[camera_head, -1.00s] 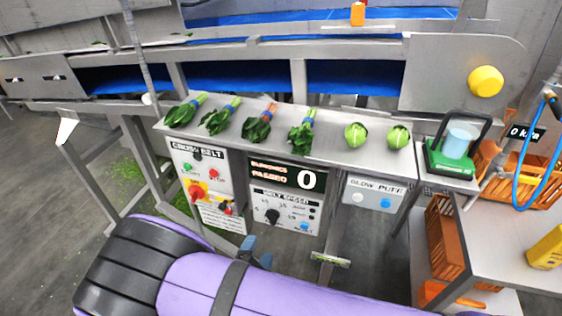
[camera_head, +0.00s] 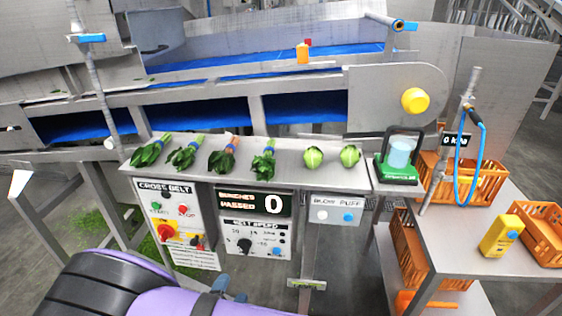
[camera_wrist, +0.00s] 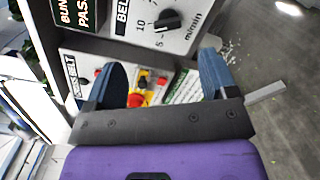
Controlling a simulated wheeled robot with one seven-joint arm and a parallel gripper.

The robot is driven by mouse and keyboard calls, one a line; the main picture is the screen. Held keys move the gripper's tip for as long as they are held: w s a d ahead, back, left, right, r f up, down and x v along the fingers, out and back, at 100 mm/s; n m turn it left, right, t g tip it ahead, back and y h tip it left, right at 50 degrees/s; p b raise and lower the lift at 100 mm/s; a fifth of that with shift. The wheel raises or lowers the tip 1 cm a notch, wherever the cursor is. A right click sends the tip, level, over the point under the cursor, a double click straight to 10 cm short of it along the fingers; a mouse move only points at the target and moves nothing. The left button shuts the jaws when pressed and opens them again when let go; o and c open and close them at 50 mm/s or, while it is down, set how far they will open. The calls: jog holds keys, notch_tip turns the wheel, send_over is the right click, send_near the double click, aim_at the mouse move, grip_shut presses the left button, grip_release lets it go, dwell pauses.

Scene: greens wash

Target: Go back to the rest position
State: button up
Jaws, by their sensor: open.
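My gripper (camera_wrist: 165,80) is open and empty in the wrist view, its two blue fingers apart in front of the control panels. In the head view its blue fingertips (camera_head: 230,287) show small behind my purple arm at the bottom. Behind and between the fingers, the wrist view shows the cross belt panel (camera_wrist: 140,90) with its red and yellow button, tilted in the picture. I cannot tell how far the fingers are from the panel, and nothing is held.
A steel shelf (camera_head: 290,158) carries several leafy bunches (camera_head: 189,155), two round green heads (camera_head: 313,157) and a green scale (camera_head: 397,170). Orange crates (camera_head: 480,180) and a yellow device (camera_head: 500,236) are on the right. Open floor (camera_head: 340,270) lies below the shelf.

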jog(key=w+d+r+m+g+h, duration=0.3)
jog(key=w+d+r+m, duration=0.15)
jog(key=r, duration=0.25)
jog(key=w+d+r+m+g+h, duration=0.3)
jog(key=d+r, duration=0.2)
jog(key=r, duration=0.3)
jog(key=w+d+r+m+g, duration=0.2)
jog(key=d+r+m+g, duration=0.5)
jog(key=d+r, duration=0.75)
jog(key=s+d+r+m+g+y, duration=0.3)
jog(key=s+d+r+y, duration=0.3)
jog(key=d+r, duration=0.65)
jog(key=s+d+r+m+t+y, duration=0.2)
jog(key=s+d+r, duration=0.1)
jog(key=s, duration=0.4)
jog(key=s+d+r+m+t+y, duration=0.1)
jog(key=s+d+r+m+t, duration=0.1)
jog(key=s, duration=0.5)
jog(key=shift+s+d+r+y, duration=0.2)
jog(key=shift+d+r+y, duration=0.2)
jog(key=shift+d+r, duration=0.5)
